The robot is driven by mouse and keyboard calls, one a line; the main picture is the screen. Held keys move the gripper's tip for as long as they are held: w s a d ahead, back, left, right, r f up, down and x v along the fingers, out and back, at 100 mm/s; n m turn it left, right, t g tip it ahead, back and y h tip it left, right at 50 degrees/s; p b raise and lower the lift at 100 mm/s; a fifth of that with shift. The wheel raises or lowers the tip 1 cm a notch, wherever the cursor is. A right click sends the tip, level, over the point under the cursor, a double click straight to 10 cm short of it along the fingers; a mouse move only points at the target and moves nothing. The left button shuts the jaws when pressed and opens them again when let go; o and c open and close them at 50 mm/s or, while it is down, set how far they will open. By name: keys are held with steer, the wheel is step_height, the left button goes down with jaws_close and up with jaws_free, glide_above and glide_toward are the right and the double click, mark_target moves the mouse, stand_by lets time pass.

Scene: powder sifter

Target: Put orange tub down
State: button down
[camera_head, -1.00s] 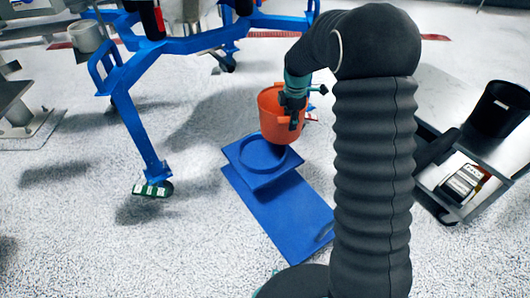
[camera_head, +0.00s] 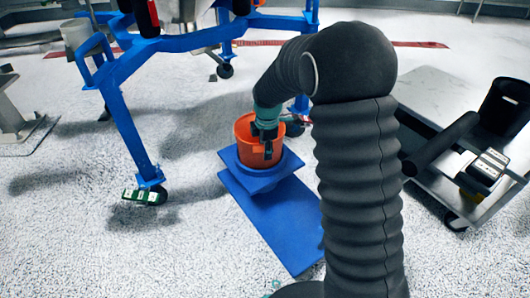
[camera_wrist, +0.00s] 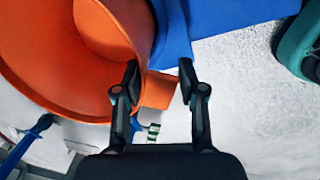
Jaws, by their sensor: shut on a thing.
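The orange tub (camera_head: 246,150) is upright over the raised square plate (camera_head: 240,176) at the far end of a blue base (camera_head: 275,225). Its bottom appears to be at the plate, but I cannot tell whether it bears fully on it. My gripper (camera_head: 267,151) is at the tub's near right side, shut on it. In the wrist view, the tub (camera_wrist: 55,50) fills the upper left. The fingers of my gripper (camera_wrist: 160,82) stand either side of an orange tab on the tub's wall, with the blue surface behind.
A blue wheeled frame (camera_head: 122,115) stands behind and to the left, one caster near the base. A grey cart (camera_head: 440,95) on the right carries a black bin (camera_head: 503,105) and a small device (camera_head: 488,167). Speckled floor left of the base is clear.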

steer(key=c, duration=0.7)
jaws_free()
steer(key=r, duration=0.4)
steer(key=s+r+p, duration=0.1)
steer(key=r, duration=0.3)
steer(key=r+p, duration=0.1)
steer(key=r, duration=0.3)
steer(key=shift+s+d, duration=0.15)
